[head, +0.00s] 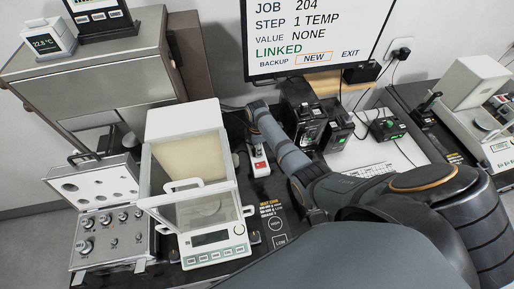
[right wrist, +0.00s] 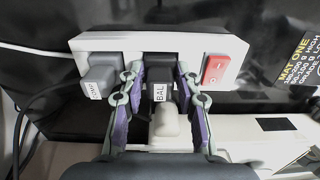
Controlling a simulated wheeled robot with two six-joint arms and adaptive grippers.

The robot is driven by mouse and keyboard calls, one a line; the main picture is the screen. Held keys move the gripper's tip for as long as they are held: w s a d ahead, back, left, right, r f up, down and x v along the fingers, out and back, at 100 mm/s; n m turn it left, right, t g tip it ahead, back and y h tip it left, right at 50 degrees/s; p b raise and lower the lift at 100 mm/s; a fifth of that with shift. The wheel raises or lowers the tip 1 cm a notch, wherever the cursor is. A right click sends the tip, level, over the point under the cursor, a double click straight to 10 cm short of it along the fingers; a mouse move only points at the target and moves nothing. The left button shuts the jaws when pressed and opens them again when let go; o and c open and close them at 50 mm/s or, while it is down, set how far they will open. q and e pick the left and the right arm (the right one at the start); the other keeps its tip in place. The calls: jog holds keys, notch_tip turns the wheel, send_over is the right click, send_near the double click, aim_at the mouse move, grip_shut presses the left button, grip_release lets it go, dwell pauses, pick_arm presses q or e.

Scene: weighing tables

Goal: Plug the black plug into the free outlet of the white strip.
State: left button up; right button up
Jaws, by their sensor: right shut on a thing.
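The white strip (right wrist: 120,44) lies across the upper part of the right wrist view; in the head view a small part of it (head: 258,169) shows beside the balance. A grey plug (right wrist: 100,72) sits in its left end and a red switch (right wrist: 217,70) is at its right. The black plug (right wrist: 160,70), labelled BAL, is at the strip's middle, between the fingers of my right gripper (right wrist: 160,88), which is shut on it. The plug hides the outlet behind it, and I cannot tell how deep it sits. My left gripper is not in view.
A glass-walled balance (head: 190,180) stands left of the strip. A case of weights (head: 110,220) is farther left. Black devices (head: 305,125) stand right of the strip, behind my right arm. A dark cable (right wrist: 45,95) runs from the grey plug.

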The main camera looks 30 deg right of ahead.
jog(key=o, duration=1.2)
jog(key=shift+o, duration=0.2)
notch_tip(320, 180, up, 12)
jog(key=shift+f, duration=0.1)
